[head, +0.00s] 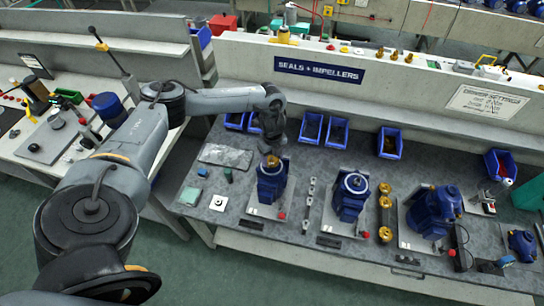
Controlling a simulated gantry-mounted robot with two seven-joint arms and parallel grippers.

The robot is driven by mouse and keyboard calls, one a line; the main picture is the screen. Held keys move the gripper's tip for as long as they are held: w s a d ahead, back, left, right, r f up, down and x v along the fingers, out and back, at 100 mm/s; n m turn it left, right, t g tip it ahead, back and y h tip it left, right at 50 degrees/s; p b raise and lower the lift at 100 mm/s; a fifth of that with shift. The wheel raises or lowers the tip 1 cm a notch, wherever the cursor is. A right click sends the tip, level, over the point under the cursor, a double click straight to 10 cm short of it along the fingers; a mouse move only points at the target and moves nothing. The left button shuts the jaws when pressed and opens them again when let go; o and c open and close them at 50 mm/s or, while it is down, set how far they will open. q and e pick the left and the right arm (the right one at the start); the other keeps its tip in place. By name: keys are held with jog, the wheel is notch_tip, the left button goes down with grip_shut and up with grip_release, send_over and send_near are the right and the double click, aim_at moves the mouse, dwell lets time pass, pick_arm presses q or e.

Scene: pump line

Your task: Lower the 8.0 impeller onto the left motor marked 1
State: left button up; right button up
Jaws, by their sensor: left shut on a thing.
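The left motor (270,186) is a blue upright motor on a pale base plate with a red knob, on the grey bench. Its number mark is too small to read. A brass impeller (272,162) shows right at the motor's top, just under my left gripper (268,149). The gripper points down and is shut on the impeller; its fingers are small and partly hidden. I cannot tell whether the impeller touches the shaft or hangs just above it. The impeller's size mark is not legible. My right gripper is not in view.
A second blue motor (350,196) stands to the right, and a larger blue pump (434,211) beyond it. A strip of brass parts (385,202) and a strip of small grey parts (309,202) lie between. Blue bins (311,128) line the back under the sign (318,70).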

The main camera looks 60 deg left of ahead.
pick_arm(q)
jog(key=shift+f, duration=0.25)
dwell(0.3)
jog(key=o, duration=1.3)
notch_tip(320, 180, up, 5)
jog(key=p, duration=0.4)
jog(key=shift+f+p, duration=0.15)
jog(key=shift+p, duration=0.2)
notch_tip(320, 180, up, 4)
jog(key=p, duration=0.4)
jog(key=shift+r, duration=0.2)
